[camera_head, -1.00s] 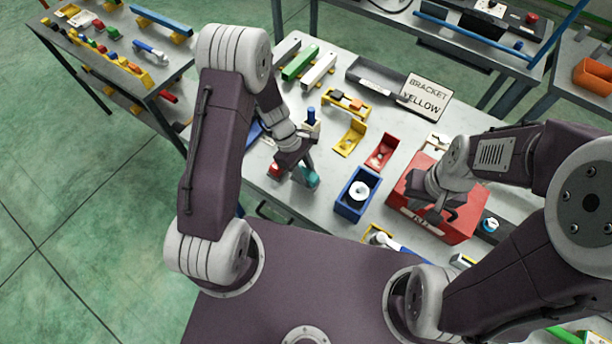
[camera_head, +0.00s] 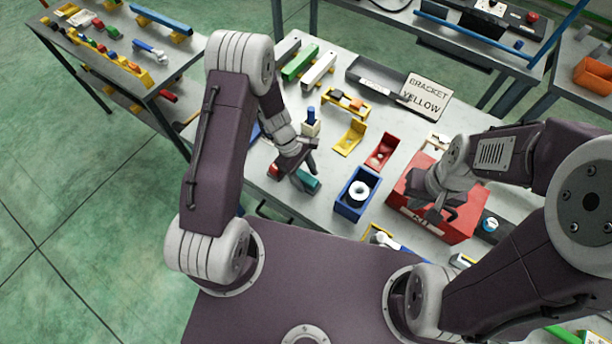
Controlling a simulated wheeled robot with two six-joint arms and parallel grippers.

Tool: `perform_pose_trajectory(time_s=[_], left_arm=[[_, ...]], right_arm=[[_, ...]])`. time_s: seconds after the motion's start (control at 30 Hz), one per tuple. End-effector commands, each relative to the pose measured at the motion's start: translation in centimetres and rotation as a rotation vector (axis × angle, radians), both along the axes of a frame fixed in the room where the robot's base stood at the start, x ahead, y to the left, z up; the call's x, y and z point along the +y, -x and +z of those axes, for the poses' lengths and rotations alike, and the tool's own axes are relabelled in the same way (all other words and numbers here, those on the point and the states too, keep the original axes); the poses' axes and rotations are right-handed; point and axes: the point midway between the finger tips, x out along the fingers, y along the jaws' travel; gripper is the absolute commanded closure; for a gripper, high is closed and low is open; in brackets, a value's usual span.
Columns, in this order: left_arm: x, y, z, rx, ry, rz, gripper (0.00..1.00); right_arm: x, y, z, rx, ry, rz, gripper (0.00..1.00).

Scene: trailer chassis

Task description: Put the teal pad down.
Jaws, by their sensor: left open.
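The teal pad (camera_head: 310,183) is on the table at the front, left of the blue bin. It looks to lie on the table top, but its underside is hidden. My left gripper (camera_head: 306,176) is open right above and around the pad; the fingers partly cover it. A small red piece (camera_head: 275,194) shows just left of the pad, partly hidden by the arm. My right gripper (camera_head: 440,208) hangs over the red box at the right, and its jaw opening is not clear.
A blue bin (camera_head: 346,206) with a white ring stands right of the pad. The red box (camera_head: 463,222) is further right. Yellow (camera_head: 352,136) and red (camera_head: 384,148) brackets lie behind. A sign (camera_head: 425,97) reading "BRACKET YELLOW" stands at the back.

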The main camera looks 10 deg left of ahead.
Motion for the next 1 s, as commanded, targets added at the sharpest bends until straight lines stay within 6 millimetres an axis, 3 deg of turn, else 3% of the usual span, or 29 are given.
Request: perform_pose_trajectory(time_s=[0.5,0.77,0.87,1.0], left_arm=[[3.9,-1.5,9.9,-0.005,0.0,0.001,0.46],[4.4,-1.5,11.2,-0.002,-0.002,-0.005,0.46],[4.7,-0.1,12.3,-0.068,-0.043,-0.144,0.46],[6.0,4.3,14.8,-0.264,-0.173,-0.63,0.46]], right_arm=[[0.0,0.0,0.3,0.0,0.0,0.0,1.0],[0.0,0.0,0.3,0.0,0.0,0.0,1.0],[0.0,0.0,0.3,0.0,0.0,0.0,1.0],[0.0,0.0,0.3,0.0,0.0,0.0,1.0]])
